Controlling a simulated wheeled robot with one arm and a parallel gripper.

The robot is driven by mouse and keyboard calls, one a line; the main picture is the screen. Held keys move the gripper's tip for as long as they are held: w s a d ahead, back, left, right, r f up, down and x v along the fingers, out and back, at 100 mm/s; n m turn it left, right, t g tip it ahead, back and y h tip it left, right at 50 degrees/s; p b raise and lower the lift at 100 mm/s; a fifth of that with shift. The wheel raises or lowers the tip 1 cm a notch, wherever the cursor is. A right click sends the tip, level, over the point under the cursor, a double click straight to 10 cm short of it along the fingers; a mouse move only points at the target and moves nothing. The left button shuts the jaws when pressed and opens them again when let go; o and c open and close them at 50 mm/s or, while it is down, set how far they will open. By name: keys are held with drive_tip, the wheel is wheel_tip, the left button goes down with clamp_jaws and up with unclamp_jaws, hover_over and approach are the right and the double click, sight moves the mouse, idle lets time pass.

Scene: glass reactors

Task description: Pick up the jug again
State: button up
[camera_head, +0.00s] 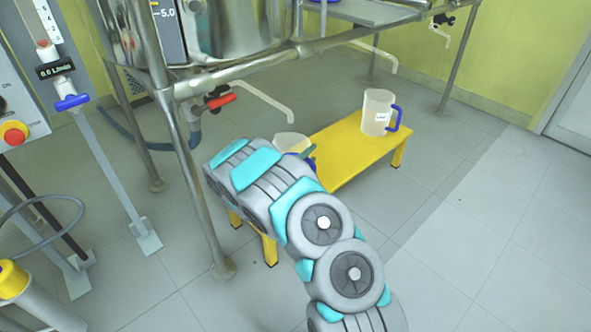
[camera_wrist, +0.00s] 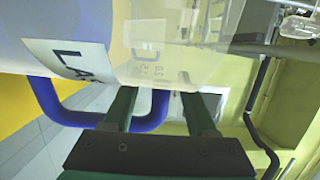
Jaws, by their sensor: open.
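A translucent jug (camera_head: 291,142) stands at the near end of the yellow bench, mostly hidden behind my arm in the head view. In the wrist view the jug (camera_wrist: 130,45) fills the upper left, with a white label and a blue handle (camera_wrist: 152,113). My gripper (camera_wrist: 160,95) is open, its two dark green fingers at the handle. One side of the handle shows between the fingers; I cannot tell whether they touch it. In the head view only a bit of the green gripper (camera_head: 308,151) shows beside the jug.
A second jug (camera_head: 376,112) with a blue handle stands at the far end of the yellow bench (camera_head: 345,150). A steel frame (camera_head: 190,170) with a valve with a red handle (camera_head: 221,102) rises close left of my arm. The floor at right is clear.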

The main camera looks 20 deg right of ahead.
drive_tip(key=shift+w+d, duration=0.25)
drive_tip(key=shift+d, duration=0.2)
drive_tip(key=shift+c, duration=0.2)
clamp_jaws()
idle(0.9)
